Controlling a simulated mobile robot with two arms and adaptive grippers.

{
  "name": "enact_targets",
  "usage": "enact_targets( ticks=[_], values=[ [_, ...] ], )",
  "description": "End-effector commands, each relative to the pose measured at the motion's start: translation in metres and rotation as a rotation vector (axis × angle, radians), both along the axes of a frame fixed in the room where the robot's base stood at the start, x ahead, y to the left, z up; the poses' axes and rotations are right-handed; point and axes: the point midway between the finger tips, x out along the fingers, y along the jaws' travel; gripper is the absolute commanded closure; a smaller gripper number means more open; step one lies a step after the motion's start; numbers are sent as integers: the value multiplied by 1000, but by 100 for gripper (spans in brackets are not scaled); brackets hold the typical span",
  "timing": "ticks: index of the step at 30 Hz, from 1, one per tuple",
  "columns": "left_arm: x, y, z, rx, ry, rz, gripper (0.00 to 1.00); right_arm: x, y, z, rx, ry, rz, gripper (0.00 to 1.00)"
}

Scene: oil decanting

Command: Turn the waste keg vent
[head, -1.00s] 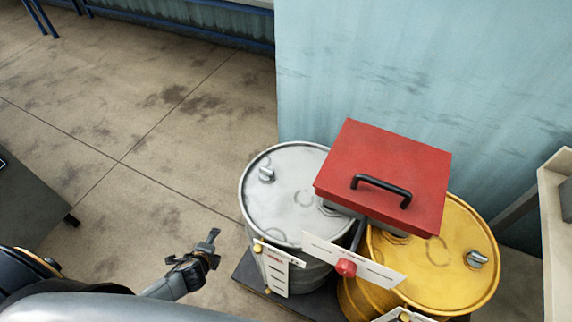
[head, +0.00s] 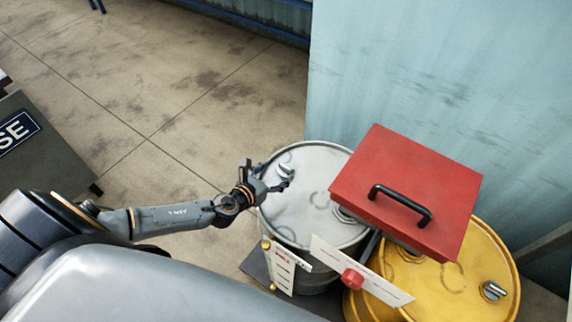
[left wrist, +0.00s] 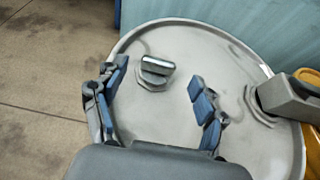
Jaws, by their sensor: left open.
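Two kegs stand side by side, a grey-white keg (head: 310,212) and a yellow keg (head: 455,285). On the grey keg's lid is a small metal vent knob (head: 285,170) near its left side; it also shows in the left wrist view (left wrist: 155,66). The yellow keg has a similar vent knob (head: 493,291). I cannot read which keg is the waste one. My left gripper (head: 264,174) is open at the grey keg's left rim, close to its vent knob. In the left wrist view its blue-padded fingers (left wrist: 160,85) stand on either side of the knob, apart from it. My right gripper is not in view.
A red box with a black handle (head: 405,190) sits over both kegs, to the right of the grey vent knob. A white plate with a red knob (head: 352,278) is in front. A pale blue wall (head: 440,80) stands behind.

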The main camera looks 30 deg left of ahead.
Motion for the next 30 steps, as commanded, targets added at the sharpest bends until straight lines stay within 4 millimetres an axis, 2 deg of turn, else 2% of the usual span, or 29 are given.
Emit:
enact_targets(
  ticks=[3, 9, 13, 21, 22, 23, 30],
  values=[
    [24, -4, -9, -1, -3, 3, 28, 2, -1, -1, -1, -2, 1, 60],
    [46, -7, -20, -2, -1, 1, 28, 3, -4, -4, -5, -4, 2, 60],
    [53, -8, -22, -2, 0, 1, 28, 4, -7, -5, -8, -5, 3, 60],
    [54, -8, -23, -2, 0, 1, 28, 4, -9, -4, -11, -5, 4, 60],
    [54, -8, -23, -2, 0, 1, 30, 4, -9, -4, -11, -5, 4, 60],
    [54, -8, -23, -2, 0, 1, 36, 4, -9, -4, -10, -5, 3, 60],
    [54, -8, -23, -2, 0, 1, 84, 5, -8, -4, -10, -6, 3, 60]
  ],
)
